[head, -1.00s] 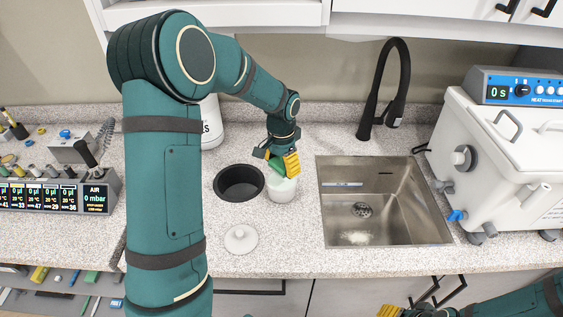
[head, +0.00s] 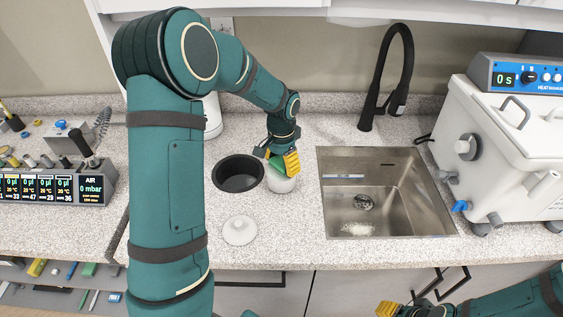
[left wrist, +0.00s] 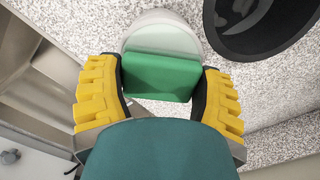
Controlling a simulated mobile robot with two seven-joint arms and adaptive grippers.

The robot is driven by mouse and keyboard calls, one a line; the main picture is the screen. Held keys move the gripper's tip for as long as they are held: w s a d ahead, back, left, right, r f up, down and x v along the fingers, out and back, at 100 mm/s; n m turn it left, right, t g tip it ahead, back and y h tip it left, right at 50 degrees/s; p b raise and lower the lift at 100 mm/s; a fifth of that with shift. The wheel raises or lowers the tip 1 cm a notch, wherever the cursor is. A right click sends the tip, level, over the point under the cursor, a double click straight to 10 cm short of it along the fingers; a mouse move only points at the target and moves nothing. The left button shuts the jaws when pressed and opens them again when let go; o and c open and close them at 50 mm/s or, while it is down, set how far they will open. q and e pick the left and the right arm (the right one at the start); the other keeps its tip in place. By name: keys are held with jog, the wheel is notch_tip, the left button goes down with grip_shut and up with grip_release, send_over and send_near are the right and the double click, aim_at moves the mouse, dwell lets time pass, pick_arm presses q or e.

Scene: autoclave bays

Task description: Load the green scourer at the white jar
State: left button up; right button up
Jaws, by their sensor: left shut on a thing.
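My left gripper (head: 282,164) is shut on the green scourer (head: 276,166) at the mouth of the white jar (head: 281,184). In the left wrist view the scourer (left wrist: 158,77) is a green block between the yellow fingers (left wrist: 160,92). It covers part of the jar's opening, and the jar's pale rim (left wrist: 160,17) shows beyond it. I cannot tell whether the scourer touches the jar. My right gripper (head: 389,310) shows only in part at the bottom edge, and its jaws are not clear.
A white lid (head: 239,231) lies on the counter in front. A steel sink (head: 385,195) with a black tap (head: 388,80) is to the right, beside a white bath unit (head: 515,155).

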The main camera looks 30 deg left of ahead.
aim_at(281, 161)
pick_arm(q)
jog(key=shift+f+b, duration=0.35)
jog(key=shift+f, duration=0.25)
dwell(1.5)
jog(key=shift+r+p, duration=2.55)
jog(key=shift+r, duration=1.05)
